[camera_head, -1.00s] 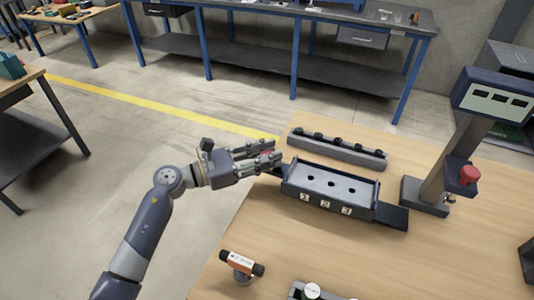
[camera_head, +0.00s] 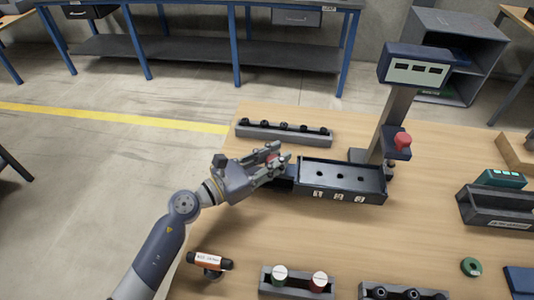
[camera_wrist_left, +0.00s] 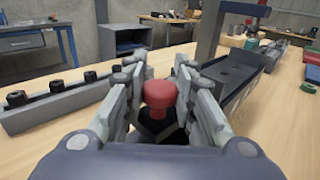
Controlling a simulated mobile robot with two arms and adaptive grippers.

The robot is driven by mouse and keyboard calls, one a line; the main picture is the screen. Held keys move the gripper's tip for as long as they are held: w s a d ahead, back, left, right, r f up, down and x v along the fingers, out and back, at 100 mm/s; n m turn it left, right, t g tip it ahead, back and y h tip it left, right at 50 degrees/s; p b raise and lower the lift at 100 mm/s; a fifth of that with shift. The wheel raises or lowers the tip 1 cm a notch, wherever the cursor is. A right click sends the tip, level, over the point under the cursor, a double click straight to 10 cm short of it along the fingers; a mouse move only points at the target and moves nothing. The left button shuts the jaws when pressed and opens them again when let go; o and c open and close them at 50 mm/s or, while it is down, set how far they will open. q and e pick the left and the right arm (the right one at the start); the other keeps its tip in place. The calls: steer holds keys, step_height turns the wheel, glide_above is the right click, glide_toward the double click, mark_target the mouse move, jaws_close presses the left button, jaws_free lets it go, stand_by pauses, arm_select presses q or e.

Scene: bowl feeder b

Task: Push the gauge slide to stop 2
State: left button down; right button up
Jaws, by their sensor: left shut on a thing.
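The gauge (camera_head: 342,194) is a dark, shallow tray with holes in its floor and labels 1, 2 and 3 along its front. A dark part of the slide (camera_head: 285,184) juts from its left end. My left gripper (camera_head: 279,160) is at that left end. In the left wrist view its fingers are shut on the slide's red knob (camera_wrist_left: 160,93), with dark material below it. The gauge tray (camera_wrist_left: 235,72) runs away to the right there. The gripper hides the slide's end, so I cannot tell which stop it is at. My right gripper is not in view.
A grey rack with black pegs (camera_head: 283,134) lies behind the gauge. A display post with a red button (camera_head: 403,140) stands at the gauge's back right. An orange-labelled tool (camera_head: 209,262) and holders (camera_head: 297,284) are in front. The wood between is clear.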

arm_select(q)
steer(key=shift+s+d+f, duration=0.1)
steer(key=shift+s+f, duration=0.05)
steer(key=shift+f, duration=0.05)
steer(key=c, duration=1.3)
jaws_free()
steer(key=shift+s, duration=0.1)
steer(key=shift+r, duration=0.2)
steer(key=shift+a, duration=0.25)
steer(key=shift+s+a+f, duration=0.1)
steer(key=shift+s+a, duration=0.05)
steer(key=shift+a, duration=0.15)
steer(key=v, duration=1.1)
steer(key=shift+s, duration=0.2)
